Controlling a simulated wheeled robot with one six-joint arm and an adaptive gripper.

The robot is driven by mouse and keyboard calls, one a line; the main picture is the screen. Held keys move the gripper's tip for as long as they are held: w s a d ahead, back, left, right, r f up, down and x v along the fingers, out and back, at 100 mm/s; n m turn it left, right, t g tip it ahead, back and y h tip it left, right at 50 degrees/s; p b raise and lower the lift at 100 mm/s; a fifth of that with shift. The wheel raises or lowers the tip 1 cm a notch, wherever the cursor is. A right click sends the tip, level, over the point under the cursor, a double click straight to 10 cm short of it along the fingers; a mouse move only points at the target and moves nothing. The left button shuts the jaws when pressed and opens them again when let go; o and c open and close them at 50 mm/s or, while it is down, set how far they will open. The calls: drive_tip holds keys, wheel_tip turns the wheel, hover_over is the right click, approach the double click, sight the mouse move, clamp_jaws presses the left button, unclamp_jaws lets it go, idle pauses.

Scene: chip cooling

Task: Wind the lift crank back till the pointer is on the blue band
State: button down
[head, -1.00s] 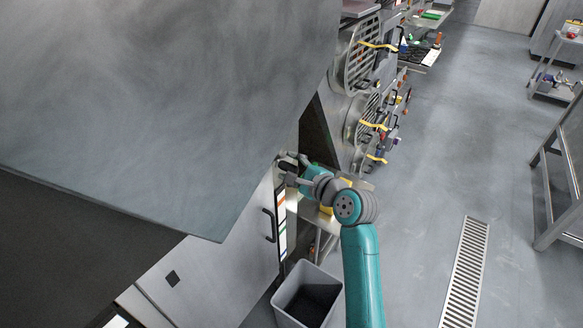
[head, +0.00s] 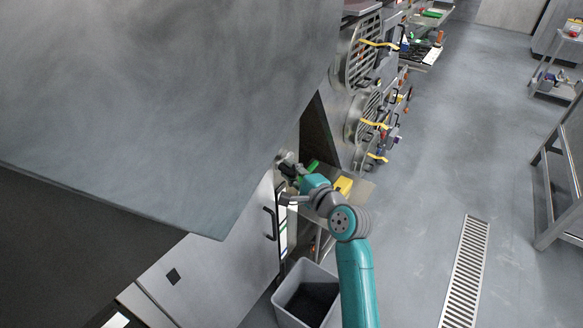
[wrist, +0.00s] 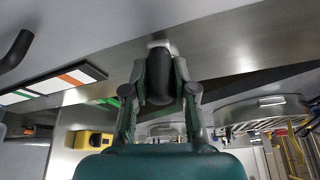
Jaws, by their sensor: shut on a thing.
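The lift crank shows in the wrist view as a dark, rounded handle (wrist: 159,78) between my fingers. My gripper (wrist: 160,88) is shut on this handle. In the head view my gripper (head: 289,172) is at the crank hub (head: 282,157) on the cabinet side, and the handle is mostly hidden by it. The banded scale (head: 289,238) stands upright below, partly covered by my arm. In the wrist view the scale (wrist: 45,84) shows orange and green bands on white. I cannot make out the pointer or which band it is on.
A black door handle (head: 269,224) is left of the scale. A grey bin (head: 306,297) stands on the floor below my arm. A yellow object (head: 343,185) sits on a shelf behind my wrist. The hood (head: 150,90) overhangs at left. The aisle floor at right is open.

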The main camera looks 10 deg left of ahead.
drive_tip(key=w+d+f+n+g+y, duration=0.1)
drive_tip(key=w+f+n+y, duration=0.1)
drive_tip(key=n, duration=0.9)
drive_tip(key=w+f+n+g+y, duration=0.1)
drive_tip(key=f+n+y, duration=0.3)
drive_tip(key=n, duration=0.8)
drive_tip(key=shift+w+d+n+y, duration=0.35)
drive_tip(key=shift+w+y, duration=0.5)
drive_tip(key=shift+y, duration=0.35)
drive_tip(key=shift+d+g, duration=0.1)
drive_tip(key=shift+g, duration=0.3)
drive_tip(key=c, duration=0.9)
unclamp_jaws()
drive_tip(key=v, duration=1.2)
drive_tip(key=shift+f, duration=0.1)
